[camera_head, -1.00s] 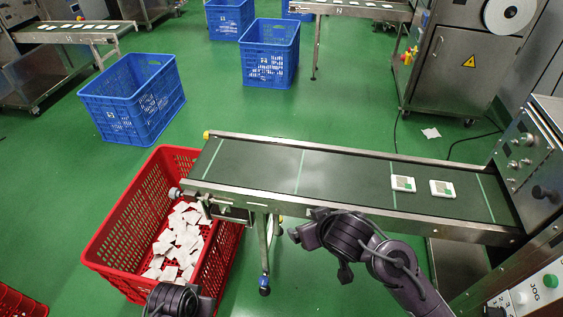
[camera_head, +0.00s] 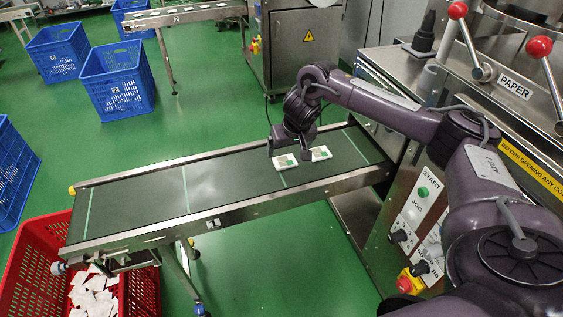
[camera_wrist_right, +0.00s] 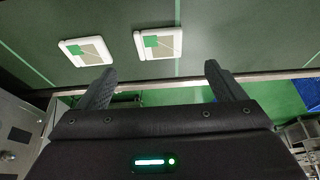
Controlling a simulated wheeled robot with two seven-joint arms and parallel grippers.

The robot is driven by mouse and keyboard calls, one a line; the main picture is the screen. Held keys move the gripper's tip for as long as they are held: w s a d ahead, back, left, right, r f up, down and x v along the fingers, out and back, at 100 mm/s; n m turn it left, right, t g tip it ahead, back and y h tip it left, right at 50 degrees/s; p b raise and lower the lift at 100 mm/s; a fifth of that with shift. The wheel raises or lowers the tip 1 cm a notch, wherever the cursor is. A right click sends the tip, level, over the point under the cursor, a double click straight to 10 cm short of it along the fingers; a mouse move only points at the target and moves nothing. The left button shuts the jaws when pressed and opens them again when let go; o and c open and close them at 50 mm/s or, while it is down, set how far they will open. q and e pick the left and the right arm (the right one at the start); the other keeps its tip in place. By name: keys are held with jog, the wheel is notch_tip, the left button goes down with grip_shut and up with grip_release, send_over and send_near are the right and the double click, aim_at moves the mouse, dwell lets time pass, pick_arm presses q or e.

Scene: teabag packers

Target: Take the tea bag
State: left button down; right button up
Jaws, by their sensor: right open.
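Two flat white tea bags with green and beige labels lie on the dark conveyor belt: a left tea bag (camera_head: 284,163) and a right tea bag (camera_head: 320,154). My right gripper (camera_head: 289,151) is above the belt at these bags, open, with its fingers apart. In the right wrist view the open fingers (camera_wrist_right: 162,84) hold nothing. There the left bag (camera_wrist_right: 158,44) lies ahead of the gap between the fingers, and the right bag (camera_wrist_right: 86,51) lies ahead of the left-hand finger. I cannot tell the exact height over the belt. My left gripper is out of view.
The conveyor (camera_head: 138,201) has a raised metal edge and a clear left half. A red crate (camera_head: 38,232) with loose white tea bags stands below its left end. The steel machine with its START panel (camera_head: 421,213) borders the right end. Blue crates (camera_head: 118,82) stand behind.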

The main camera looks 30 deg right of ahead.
aim_at(285, 161)
jog(key=b+x, duration=0.1)
jog(key=x, duration=0.5)
jog(key=shift+w+d+f, duration=0.1)
jog(key=shift+d+f, duration=0.05)
jog(key=shift+f, duration=0.25)
jog(key=shift+w+f, duration=0.15)
jog(key=shift+f, duration=0.1)
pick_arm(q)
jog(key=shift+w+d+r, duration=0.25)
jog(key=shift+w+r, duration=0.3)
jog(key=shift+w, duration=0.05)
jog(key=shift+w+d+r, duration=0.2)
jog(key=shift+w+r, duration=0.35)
pick_arm(e)
jog(key=c, duration=1.1)
